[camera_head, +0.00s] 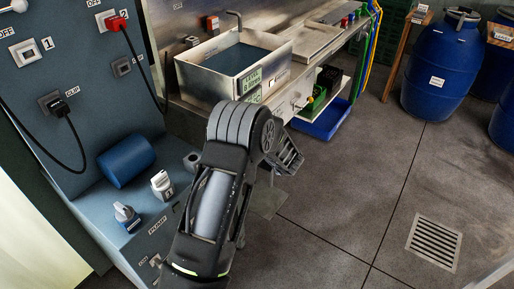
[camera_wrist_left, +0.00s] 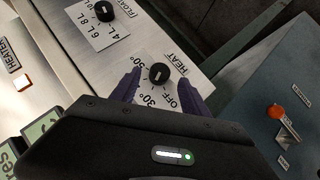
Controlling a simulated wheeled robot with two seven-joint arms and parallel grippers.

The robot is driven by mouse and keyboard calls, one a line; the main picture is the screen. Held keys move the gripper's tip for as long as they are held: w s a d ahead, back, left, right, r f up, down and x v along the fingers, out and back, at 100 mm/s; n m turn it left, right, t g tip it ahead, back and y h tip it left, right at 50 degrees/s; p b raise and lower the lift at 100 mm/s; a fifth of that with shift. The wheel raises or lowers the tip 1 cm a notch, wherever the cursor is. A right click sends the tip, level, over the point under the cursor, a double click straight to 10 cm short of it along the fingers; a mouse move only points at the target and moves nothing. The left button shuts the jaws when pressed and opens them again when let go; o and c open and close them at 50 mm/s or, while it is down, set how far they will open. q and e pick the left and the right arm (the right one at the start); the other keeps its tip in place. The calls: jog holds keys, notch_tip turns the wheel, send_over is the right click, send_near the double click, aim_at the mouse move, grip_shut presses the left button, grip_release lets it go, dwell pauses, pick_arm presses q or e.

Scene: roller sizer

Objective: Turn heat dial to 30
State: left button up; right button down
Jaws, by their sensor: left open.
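The heat dial (camera_wrist_left: 159,74) is a black round knob on a white plate marked HEAT, OFF, 30° and 50° in the left wrist view. A short light mark shows on its face; I cannot tell exactly which marking it points at. My left gripper (camera_wrist_left: 161,70) is open, with one dark purple finger on each side of the dial. I cannot tell whether either finger touches it. In the head view my left gripper (camera_head: 287,157) is in front of the metal bench, and the dial is hard to make out there. My right gripper is in neither view.
A second black knob (camera_wrist_left: 104,11), marked in litres, is close by on the same panel. A red-orange button (camera_wrist_left: 275,112) is on a grey box to the right. In the head view a blue tray (camera_head: 322,122) is under the bench, and blue barrels (camera_head: 440,75) stand at the right.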

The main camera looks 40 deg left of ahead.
pick_arm(q)
jog(key=v, duration=0.5)
dwell(0.4)
jog(key=s+d+f+m+h, duration=0.4)
jog(key=d+f+m, duration=0.35)
jog(key=d, duration=0.35)
jog(key=s+d+f+m+h, duration=0.4)
jog(key=d+f+m, duration=0.2)
jog(key=d+f, duration=0.3)
jog(key=s+d+f+m+g+h, duration=0.2)
jog(key=s+d, duration=0.6)
jog(key=s, duration=0.4)
jog(key=s+d+f+m+g+h, duration=0.3)
jog(key=s+d, duration=0.5)
jog(key=s, duration=0.4)
jog(key=shift+s+m+h, duration=0.35)
jog(key=shift+m+h, duration=0.05)
jog(key=shift+m, duration=0.25)
jog(key=shift+d+f, duration=0.1)
jog(key=shift+d, duration=0.05)
